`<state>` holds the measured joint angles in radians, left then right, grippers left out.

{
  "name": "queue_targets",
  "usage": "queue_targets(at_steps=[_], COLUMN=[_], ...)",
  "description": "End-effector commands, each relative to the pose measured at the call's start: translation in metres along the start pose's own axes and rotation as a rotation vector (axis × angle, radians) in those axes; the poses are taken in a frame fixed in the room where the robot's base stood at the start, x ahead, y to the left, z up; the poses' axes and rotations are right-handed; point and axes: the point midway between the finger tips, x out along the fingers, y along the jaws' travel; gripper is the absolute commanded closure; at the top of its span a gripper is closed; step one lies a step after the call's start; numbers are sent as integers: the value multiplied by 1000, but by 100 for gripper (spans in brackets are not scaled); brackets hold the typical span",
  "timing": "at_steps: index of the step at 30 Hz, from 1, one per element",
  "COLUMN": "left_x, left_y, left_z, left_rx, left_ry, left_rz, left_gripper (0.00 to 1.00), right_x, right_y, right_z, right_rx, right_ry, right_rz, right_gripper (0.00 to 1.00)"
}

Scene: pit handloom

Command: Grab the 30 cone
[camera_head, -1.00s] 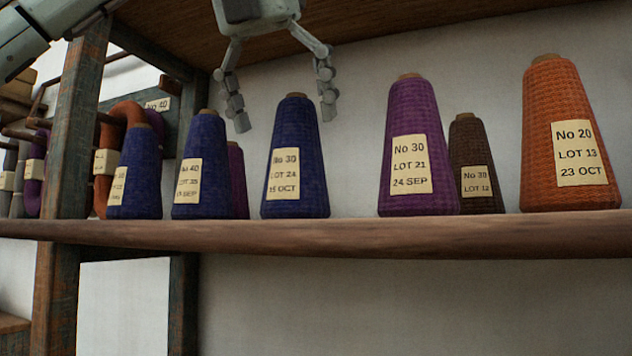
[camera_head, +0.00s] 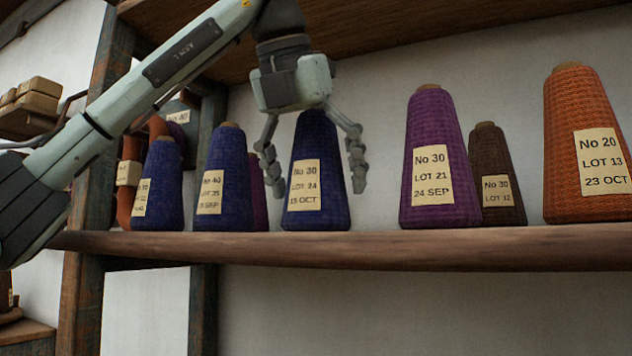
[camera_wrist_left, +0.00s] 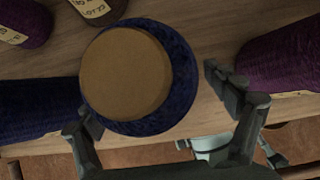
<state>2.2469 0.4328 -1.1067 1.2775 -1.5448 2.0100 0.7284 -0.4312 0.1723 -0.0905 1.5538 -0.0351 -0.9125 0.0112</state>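The dark blue cone (camera_head: 320,205) labelled No 30, LOT 24, 15 OCT stands upright on the wooden shelf. My left gripper (camera_head: 313,168) points down over it, open, with one finger to each side of the cone's upper body. In the left wrist view the cone's round tan top (camera_wrist_left: 125,72) lies between the spread fingers (camera_wrist_left: 158,103); the left finger looks nearer to it, and I cannot tell if it touches. Two other cones also read No 30: a purple one (camera_head: 435,120), LOT 21, and a brown one (camera_head: 489,150), LOT 12.
Left of the blue cone stand a blue No 40 cone (camera_head: 228,165), a partly hidden purple cone (camera_head: 259,195) and another blue cone (camera_head: 163,170). An orange No 20 cone (camera_head: 580,110) is at right. The shelf edge (camera_head: 400,248) runs in front; another board is overhead.

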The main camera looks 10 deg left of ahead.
Motion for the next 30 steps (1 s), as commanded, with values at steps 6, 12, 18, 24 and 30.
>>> queue_targets(at_steps=[6, 12, 18, 24, 30], left_x=[0, 0, -1, -10, -39], left_y=[0, 0, 0, 0, -1], left_z=[0, 0, 0, 6, 24], left_rx=[0, 0, 0, -1, -4], left_ry=[0, 0, -1, -2, -3], left_rz=[0, 0, 0, 1, 1], left_gripper=[45, 69, 69, 69, 69], right_x=[2, 2, 2, 1, 0], right_y=[1, 3, 5, 5, 5], right_z=[2, 6, 10, 10, 8], right_rx=[0, -4, -7, -8, -8], right_ry=[-5, -11, -15, -14, -10], right_rz=[1, 4, 7, 7, 7], right_gripper=[60, 60, 60, 60, 60])
